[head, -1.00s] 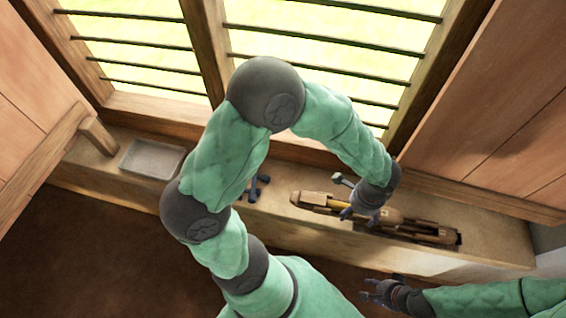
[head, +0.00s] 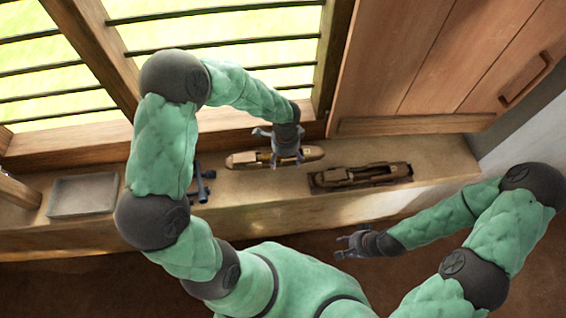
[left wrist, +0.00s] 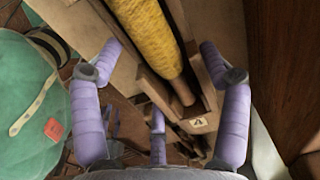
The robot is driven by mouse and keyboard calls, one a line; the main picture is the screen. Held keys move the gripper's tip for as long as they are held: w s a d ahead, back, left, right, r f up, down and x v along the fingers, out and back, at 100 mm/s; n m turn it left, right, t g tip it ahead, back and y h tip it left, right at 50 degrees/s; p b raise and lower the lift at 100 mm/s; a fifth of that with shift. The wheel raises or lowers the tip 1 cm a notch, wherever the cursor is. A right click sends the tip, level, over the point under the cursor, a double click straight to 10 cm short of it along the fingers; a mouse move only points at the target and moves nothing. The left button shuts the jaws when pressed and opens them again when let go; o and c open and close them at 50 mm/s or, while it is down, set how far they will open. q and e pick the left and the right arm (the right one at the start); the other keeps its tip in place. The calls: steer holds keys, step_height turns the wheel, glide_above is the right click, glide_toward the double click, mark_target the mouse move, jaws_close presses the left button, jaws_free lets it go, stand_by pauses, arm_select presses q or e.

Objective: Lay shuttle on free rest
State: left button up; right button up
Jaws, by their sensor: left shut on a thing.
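In the left wrist view, the shuttle's yellow thread (left wrist: 148,38) and a small marked label (left wrist: 197,122) show between the fingers. A dark blue pronged stand (head: 203,186), possibly a rest, is left of the shuttle with nothing visible on it. A dark tray (head: 318,187) to the right holds a brown wooden piece (head: 360,175). My right gripper (head: 350,243) is open and empty, in front of the ledge.
A shallow grey tray (head: 83,195) sits at the ledge's left. The pale ledge (head: 440,160) runs below the barred window (head: 225,50) and wooden panels. Bare ledge shows right of the dark tray. My left arm passes in front of the ledge beside the blue stand.

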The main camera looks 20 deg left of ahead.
mark_target(283, 161)
arm_select(q)
steer(key=shift+w+a+f, duration=0.2)
steer(key=shift+a+f, duration=0.05)
steer(key=shift+f, duration=0.05)
steer(key=f, duration=0.1)
steer(key=f+b, duration=0.2)
steer(key=f, duration=0.1)
steer(key=shift+w+a, duration=0.2)
steer(key=shift+a, duration=0.05)
steer(key=shift+r, duration=0.1)
steer(key=o, duration=1.4)
